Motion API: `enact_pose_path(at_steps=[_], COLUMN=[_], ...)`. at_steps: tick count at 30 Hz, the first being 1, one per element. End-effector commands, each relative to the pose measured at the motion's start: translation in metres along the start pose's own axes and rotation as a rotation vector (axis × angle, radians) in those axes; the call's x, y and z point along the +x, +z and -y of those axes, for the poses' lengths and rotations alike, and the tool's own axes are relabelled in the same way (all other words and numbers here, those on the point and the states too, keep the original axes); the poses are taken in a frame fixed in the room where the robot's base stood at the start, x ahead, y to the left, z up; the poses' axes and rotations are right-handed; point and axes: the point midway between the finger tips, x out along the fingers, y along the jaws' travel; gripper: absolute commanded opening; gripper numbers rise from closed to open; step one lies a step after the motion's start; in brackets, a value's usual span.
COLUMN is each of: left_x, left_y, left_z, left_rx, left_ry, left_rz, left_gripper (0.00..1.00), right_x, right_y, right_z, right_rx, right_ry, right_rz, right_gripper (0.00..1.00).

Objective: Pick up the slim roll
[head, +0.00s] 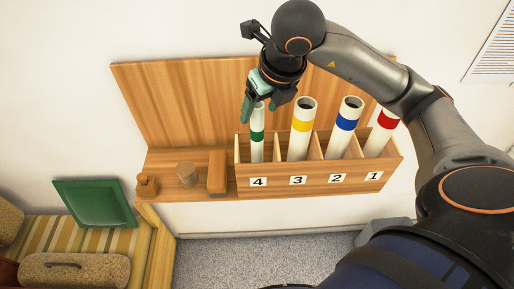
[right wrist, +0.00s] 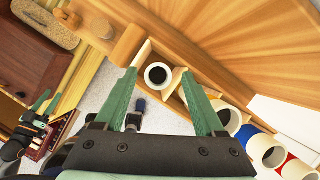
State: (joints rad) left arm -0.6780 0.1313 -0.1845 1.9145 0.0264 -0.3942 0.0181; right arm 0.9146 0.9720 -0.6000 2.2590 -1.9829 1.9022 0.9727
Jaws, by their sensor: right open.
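The slim roll (head: 257,147) is a thin white tube with a green band. It stands upright in compartment 4, at the left end of the wooden rack (head: 316,184). My right gripper (head: 253,108) is open at the top of this roll in the head view. In the right wrist view, the roll's round open end (right wrist: 158,75) shows between and just beyond the two teal fingertips, and they do not grip it. My left gripper (right wrist: 46,102) shows small at the left of the right wrist view, with its teal fingers apart.
Thicker rolls with yellow (head: 302,125), blue (head: 347,123) and red (head: 386,121) bands stand in compartments 3, 2 and 1. Left of the rack, the shelf holds a wooden block (head: 217,172), a cylinder (head: 186,173) and a small wooden piece (head: 147,185). A wooden back panel (head: 180,100) rises behind.

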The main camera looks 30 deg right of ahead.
Motion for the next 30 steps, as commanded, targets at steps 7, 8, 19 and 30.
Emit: enact_pose_path(at_steps=[7, 8, 19, 30], left_x=[0.004, 0.005, 0.020, 0.019], left_y=[0.004, 0.005, 0.023, 0.021], left_z=[0.000, 0.000, 0.002, 0.002], left_rx=[0.000, 0.000, 0.000, 0.000], left_ry=[0.000, 0.000, 0.000, 0.000], left_rz=[0.000, 0.000, 0.001, 0.001], left_gripper=[0.50, 0.50, 0.50, 0.50], right_x=[0.018, 0.021, 0.065, 0.063], right_y=[-0.001, -0.002, -0.003, -0.002], right_z=[-0.001, -0.001, -0.003, -0.003], right_rx=[-0.002, -0.002, -0.002, -0.003], right_ry=[0.002, 0.002, 0.003, 0.002], right_rz=[-0.001, -0.002, -0.001, 0.000], right_gripper=[0.71, 0.71, 0.71, 0.49])
